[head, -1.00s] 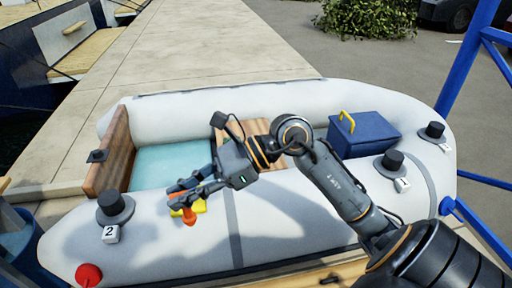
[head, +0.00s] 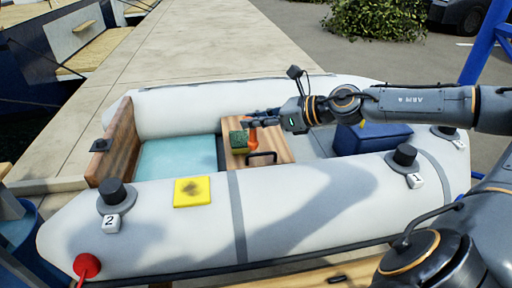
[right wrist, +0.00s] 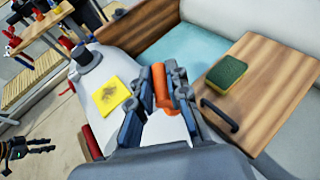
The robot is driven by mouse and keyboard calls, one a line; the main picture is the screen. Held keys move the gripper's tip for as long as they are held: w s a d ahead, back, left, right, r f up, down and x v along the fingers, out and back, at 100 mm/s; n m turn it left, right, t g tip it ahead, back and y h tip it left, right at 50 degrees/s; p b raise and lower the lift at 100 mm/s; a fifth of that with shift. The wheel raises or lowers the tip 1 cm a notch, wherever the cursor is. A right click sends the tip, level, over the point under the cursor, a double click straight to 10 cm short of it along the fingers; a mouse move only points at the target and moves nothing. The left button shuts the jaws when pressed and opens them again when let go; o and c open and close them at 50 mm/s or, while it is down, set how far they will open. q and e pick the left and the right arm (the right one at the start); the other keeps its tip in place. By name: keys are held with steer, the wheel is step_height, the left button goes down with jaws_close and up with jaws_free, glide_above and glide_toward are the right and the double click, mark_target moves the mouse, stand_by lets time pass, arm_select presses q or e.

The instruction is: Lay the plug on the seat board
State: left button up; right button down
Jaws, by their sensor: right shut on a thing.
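The orange-red plug (head: 252,137) is held in my right gripper (head: 255,122), whose fingers are shut on it. In the head view the plug appears over the wooden seat board (head: 281,146), beside a green sponge (head: 238,138). The right wrist view shows the plug (right wrist: 161,88) between the fingers, left of the board (right wrist: 268,80). I cannot tell whether the plug touches the board. My left gripper is outside the head view; a dark gripper that seems to be it (right wrist: 30,148) shows small in the right wrist view.
A dark handle (head: 262,158) stands on the board's near side. A yellow patch (head: 192,191) lies on the boat's near tube (head: 300,212). A blue box (head: 372,138) sits right of the board. Black posts (head: 405,155) stick up from the tube.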

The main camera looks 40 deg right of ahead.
steer(key=d+m+t+h, duration=0.1)
steer(key=d+m+h, duration=0.1)
steer(key=d, duration=0.6)
steer(key=shift+h, duration=0.3)
steer(key=w+d+f, duration=0.2)
steer(key=w+f, duration=0.1)
steer(key=f, duration=0.1)
steer(key=w+d+f, duration=0.3)
steer(key=w+f, duration=0.1)
steer(key=w+d+f, duration=0.2)
steer(key=w+f, duration=0.2)
steer(key=shift+d+f, duration=0.1)
steer(key=shift+d, duration=0.3)
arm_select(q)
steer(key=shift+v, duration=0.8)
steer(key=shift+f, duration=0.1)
